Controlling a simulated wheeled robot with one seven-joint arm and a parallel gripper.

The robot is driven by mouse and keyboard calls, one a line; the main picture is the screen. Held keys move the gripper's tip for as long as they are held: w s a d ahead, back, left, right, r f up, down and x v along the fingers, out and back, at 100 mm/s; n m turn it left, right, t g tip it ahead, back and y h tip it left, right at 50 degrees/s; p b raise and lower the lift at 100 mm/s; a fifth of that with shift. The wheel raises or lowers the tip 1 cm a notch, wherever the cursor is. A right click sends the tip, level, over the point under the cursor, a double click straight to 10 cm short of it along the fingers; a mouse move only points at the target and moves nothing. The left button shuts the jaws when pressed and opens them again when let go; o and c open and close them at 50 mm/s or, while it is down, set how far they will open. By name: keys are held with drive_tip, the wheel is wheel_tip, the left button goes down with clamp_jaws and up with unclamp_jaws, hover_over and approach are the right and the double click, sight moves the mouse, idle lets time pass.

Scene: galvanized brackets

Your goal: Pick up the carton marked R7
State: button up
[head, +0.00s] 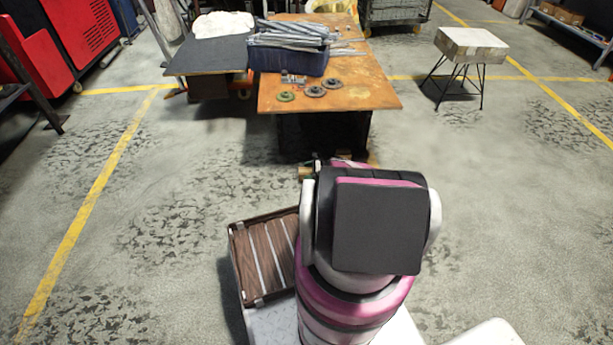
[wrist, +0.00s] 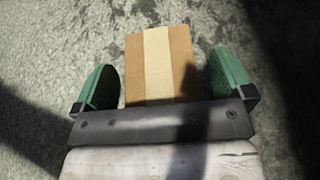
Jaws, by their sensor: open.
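A brown carton (wrist: 143,73) with a paler tape strip down its middle shows in the wrist view. No R7 mark can be read on the face I see. My gripper (wrist: 166,78) is open, with one green finger on each side of the carton. Gaps show between the fingers and the carton's sides, and the carton's near end is hidden behind the gripper's dark bar. In the head view my arm hides most of the gripper and the carton.
An orange-brown table (head: 365,92) stands ahead, with a blue bin (head: 290,61) of metal brackets and several discs. A brown slatted crate (head: 240,265) sits at lower left beside my arm. A small stool (head: 471,45) stands at right. Floor between is clear.

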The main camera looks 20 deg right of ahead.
drive_tip(key=shift+c, duration=0.3)
drive_tip(key=c, duration=1.1)
drive_tip(key=shift+o, duration=0.2)
drive_tip(key=shift+r, duration=0.1)
